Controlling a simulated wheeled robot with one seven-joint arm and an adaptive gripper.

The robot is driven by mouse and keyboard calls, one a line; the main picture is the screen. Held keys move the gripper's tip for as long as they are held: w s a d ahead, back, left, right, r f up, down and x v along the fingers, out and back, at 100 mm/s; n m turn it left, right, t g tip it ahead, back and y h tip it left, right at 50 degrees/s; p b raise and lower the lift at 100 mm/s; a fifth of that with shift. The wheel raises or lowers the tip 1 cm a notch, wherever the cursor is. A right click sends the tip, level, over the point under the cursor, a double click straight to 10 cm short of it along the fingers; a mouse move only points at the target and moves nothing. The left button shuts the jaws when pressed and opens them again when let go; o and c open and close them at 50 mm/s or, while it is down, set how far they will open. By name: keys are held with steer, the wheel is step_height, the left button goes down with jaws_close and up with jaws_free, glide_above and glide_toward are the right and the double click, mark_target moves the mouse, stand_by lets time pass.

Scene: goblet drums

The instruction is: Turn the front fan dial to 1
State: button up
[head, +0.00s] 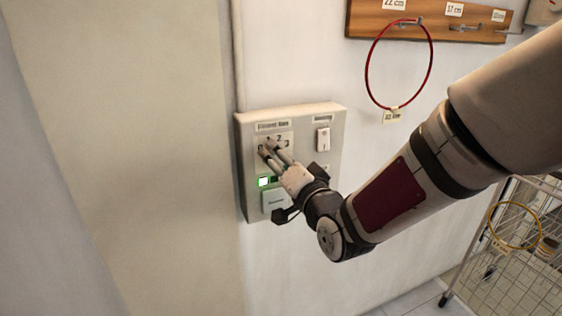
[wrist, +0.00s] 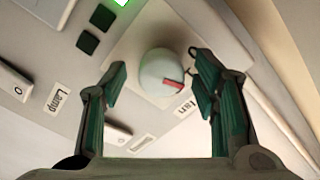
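The fan dial (wrist: 160,68) is a round, pale knob with a red pointer mark on its face, seen in the wrist view. The mark points towards the lower right of that picture, on the side of a partly hidden label ending in "an". My gripper (wrist: 156,84) is open, with one dark green finger on each side of the dial and a visible gap to each. In the head view my gripper (head: 271,150) is at the dial's plate on the wall panel (head: 332,165) and hides most of the dial.
A rocker switch (head: 323,138) is at the panel's right. A lit green lamp (head: 263,182) and a pale square button (head: 274,201) are below the dial. A red hoop (head: 367,68) hangs from a wooden rack (head: 428,22). A wire cart (head: 515,245) stands at lower right.

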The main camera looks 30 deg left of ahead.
steer(key=v, duration=1.2)
stand_by(0.3)
steer(key=d+r+g+h+p, duration=0.15)
steer(key=d+h, duration=0.95)
steer(key=d, duration=1.1)
steer(key=s+d+r+g+h+p, duration=0.1)
steer(key=s+d+g, duration=0.1)
steer(key=s+d, duration=0.5)
steer(key=s+d+r+g+h+p, duration=0.1)
steer(key=s+d+g+h, duration=0.1)
steer(key=s+d, duration=0.6)
steer(key=s+g, duration=0.1)
steer(key=s, duration=0.4)
steer(key=shift+s+r+g+p, duration=0.2)
steer(key=shift+s+g+p, duration=0.15)
